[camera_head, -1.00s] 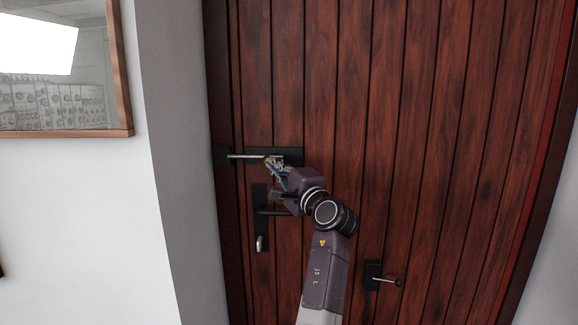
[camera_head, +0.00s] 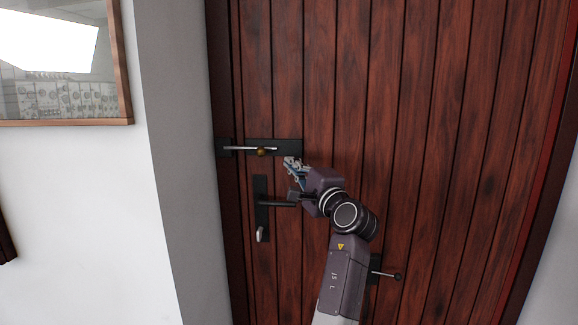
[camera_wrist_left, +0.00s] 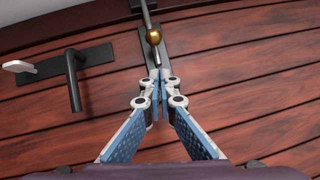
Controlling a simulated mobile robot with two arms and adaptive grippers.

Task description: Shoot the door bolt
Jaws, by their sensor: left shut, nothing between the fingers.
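The door bolt (camera_head: 235,148) is a silver rod on a black plate near the left edge of the dark red wooden door (camera_head: 400,110). Its left end reaches into the black keeper (camera_head: 222,148) at the frame. The brass knob (camera_head: 261,152) sits on the rod. In the left wrist view the brass knob (camera_wrist_left: 153,37) shows just beyond the fingertips. My left gripper (camera_head: 289,163) is shut and empty, at the right end of the bolt plate, apart from the knob. My right gripper is not in view.
A black door handle (camera_head: 277,204) on its plate sits below the bolt, with a silver key or thumb-turn (camera_head: 260,234) under it. Another small black lever (camera_head: 385,274) is lower right. A framed picture (camera_head: 60,70) hangs on the left wall.

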